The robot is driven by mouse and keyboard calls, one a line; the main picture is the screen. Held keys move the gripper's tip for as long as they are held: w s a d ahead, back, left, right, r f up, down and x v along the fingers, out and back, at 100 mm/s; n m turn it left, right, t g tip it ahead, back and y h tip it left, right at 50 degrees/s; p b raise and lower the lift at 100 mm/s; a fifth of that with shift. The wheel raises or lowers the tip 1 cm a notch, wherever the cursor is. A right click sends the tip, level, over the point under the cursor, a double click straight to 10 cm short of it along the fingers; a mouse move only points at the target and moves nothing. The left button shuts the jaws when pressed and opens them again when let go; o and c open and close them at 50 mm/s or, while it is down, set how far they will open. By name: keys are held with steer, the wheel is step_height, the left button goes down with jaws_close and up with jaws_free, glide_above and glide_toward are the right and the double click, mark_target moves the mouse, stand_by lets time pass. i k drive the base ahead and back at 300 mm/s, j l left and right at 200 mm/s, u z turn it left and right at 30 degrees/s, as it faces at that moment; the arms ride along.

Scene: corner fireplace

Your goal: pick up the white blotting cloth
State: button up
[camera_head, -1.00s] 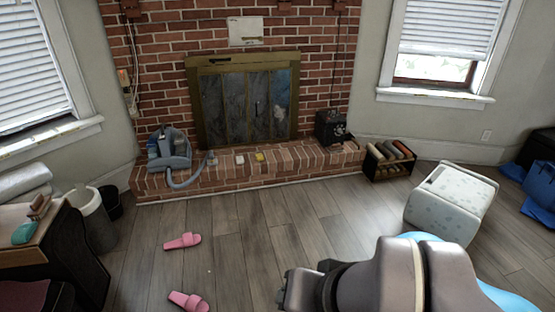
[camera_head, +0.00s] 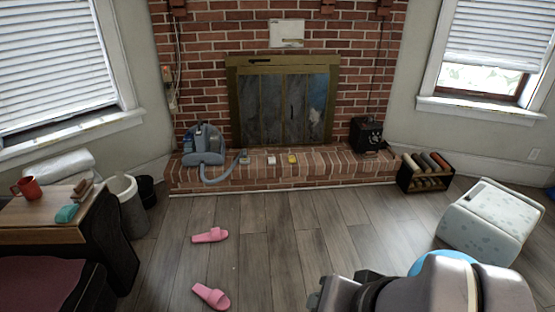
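A small whitish flat item (camera_head: 271,159) lies on the brick hearth in front of the fireplace; it may be the white blotting cloth, but it is too small to tell. A small yellow item (camera_head: 292,158) lies just right of it. My arm shows at the bottom right, well in front of the hearth and apart from it. The fingers of my gripper do not show.
A grey-blue cleaning machine (camera_head: 204,146) with a hose and a black box (camera_head: 367,134) stand on the hearth (camera_head: 330,180). Pink slippers (camera_head: 210,235) lie on the floor. A desk (camera_head: 40,235), a bin (camera_head: 128,200), a rack (camera_head: 425,174) and a tilted white box (camera_head: 490,220) flank open floor.

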mark_target(272, 161)
steer(key=i, duration=2.1)
steer(key=i+u, duration=0.1)
steer(key=i, duration=0.5)
steer(key=i+u, duration=0.15)
steer(key=i, duration=0.4)
steer(key=i+l+u, duration=0.1)
steer(key=i, duration=0.5)
steer(key=i+l+u, duration=0.1)
steer(key=i, duration=0.45)
steer(key=i+l+u, duration=0.15)
steer(key=i+l, duration=0.2)
steer(key=i, duration=0.25)
